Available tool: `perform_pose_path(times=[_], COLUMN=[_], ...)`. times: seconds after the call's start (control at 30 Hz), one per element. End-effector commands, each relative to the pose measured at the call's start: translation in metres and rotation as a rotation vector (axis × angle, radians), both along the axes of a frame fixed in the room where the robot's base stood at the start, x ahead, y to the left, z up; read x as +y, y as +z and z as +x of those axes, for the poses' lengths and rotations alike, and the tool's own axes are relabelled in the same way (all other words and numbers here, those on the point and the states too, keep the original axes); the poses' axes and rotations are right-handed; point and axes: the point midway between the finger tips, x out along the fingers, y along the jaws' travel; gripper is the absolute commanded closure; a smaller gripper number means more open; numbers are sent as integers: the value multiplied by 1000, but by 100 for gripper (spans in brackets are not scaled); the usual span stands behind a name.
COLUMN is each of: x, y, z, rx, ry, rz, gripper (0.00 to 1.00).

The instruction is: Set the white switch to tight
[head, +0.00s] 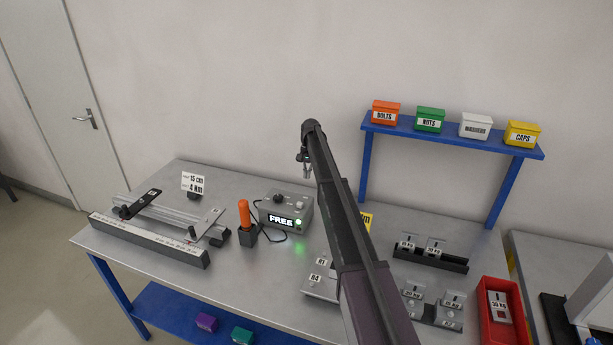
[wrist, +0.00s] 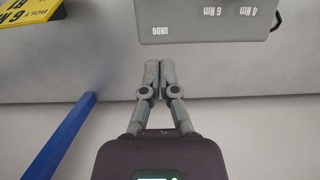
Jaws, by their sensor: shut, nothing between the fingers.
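A grey control box (head: 304,211) stands on the workbench with a lit display (head: 281,219) reading FREE and a green light (head: 298,222). Small knobs or switches show on its top, too small to tell which is the white switch. In the wrist view, part of the box (wrist: 200,24) is at the top, with upside-down labels UNDO, 6 Nm and 4 Nm; no switch lever shows there. My gripper (head: 307,172) is above and behind the box's right side. In the wrist view my gripper (wrist: 153,78) is shut and empty, apart from the box.
An orange-handled tool (head: 244,218) in a dark holder stands left of the box, with a black cable. A rail fixture (head: 150,238) lies farther left. A blue shelf (head: 455,137) with labelled bins stands right. A yellow sign (wrist: 28,15) and a blue post (wrist: 62,135) show in the wrist view.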

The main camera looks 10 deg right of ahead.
Motion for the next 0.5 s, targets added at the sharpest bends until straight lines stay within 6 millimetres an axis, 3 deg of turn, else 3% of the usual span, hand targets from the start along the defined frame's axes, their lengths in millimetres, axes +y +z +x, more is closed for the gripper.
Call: perform_pose_path(times=[0.2,0.5], x=[-2,-2], y=[16,19], z=[3,4], rx=[0,0], ry=[0,0], rz=[0,0], gripper=[100,100])
